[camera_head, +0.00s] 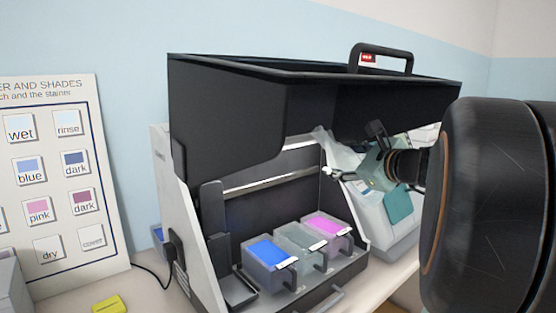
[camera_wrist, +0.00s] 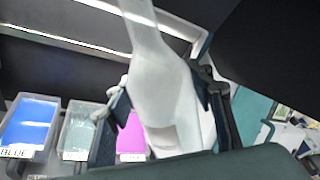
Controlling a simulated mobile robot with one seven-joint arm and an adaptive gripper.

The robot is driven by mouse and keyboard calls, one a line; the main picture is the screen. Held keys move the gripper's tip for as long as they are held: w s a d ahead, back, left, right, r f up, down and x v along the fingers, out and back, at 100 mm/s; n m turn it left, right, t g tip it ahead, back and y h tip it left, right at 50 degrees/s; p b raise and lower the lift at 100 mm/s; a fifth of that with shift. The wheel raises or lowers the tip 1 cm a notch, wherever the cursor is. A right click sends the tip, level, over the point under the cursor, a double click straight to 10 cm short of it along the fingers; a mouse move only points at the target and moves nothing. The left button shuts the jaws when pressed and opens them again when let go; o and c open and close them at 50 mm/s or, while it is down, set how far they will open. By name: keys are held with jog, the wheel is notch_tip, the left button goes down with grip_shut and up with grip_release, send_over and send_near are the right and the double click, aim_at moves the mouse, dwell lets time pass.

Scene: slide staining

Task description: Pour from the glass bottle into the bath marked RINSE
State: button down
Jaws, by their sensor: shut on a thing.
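My gripper (camera_head: 350,172) is shut on the glass bottle (camera_head: 343,157), a whitish translucent bottle with a narrow neck. In the wrist view the bottle (camera_wrist: 160,85) stands between the two fingers, its neck toward the top edge. In the head view it is tilted, neck up and to the left, under the raised hood and above and right of the baths. The middle bath (camera_head: 301,244) holds clear greyish liquid; its label is unreadable. It also shows in the wrist view (camera_wrist: 80,132), left of the gripper. No RINSE marking on a bath can be read.
A blue bath (camera_head: 266,254) stands left of the middle one, marked BLUE in the wrist view, and a pink bath (camera_head: 328,226) stands right. The stainer's black hood (camera_head: 230,110) overhangs them. A wall chart (camera_head: 60,180) and yellow block (camera_head: 109,304) are at left.

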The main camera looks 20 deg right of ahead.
aim_at(330, 155)
jog(key=shift+r, duration=0.1)
jog(key=a+m, duration=0.1)
jog(key=a+r+m, duration=0.1)
jog(key=m, duration=0.1)
jog(key=a+m+t+y, duration=0.1)
jog(key=shift+w+a+r, duration=0.35)
jog(key=shift+a+r, duration=0.05)
jog(key=shift+f+m, duration=0.1)
jog(key=shift+m, duration=0.2)
jog(key=a+m, duration=0.1)
jog(key=a+m+t+b, duration=0.1)
jog(key=shift+w+a+f+m+y, duration=0.2)
jog(key=shift+a+m+y, duration=0.1)
jog(key=shift+y, duration=0.1)
dwell(0.8)
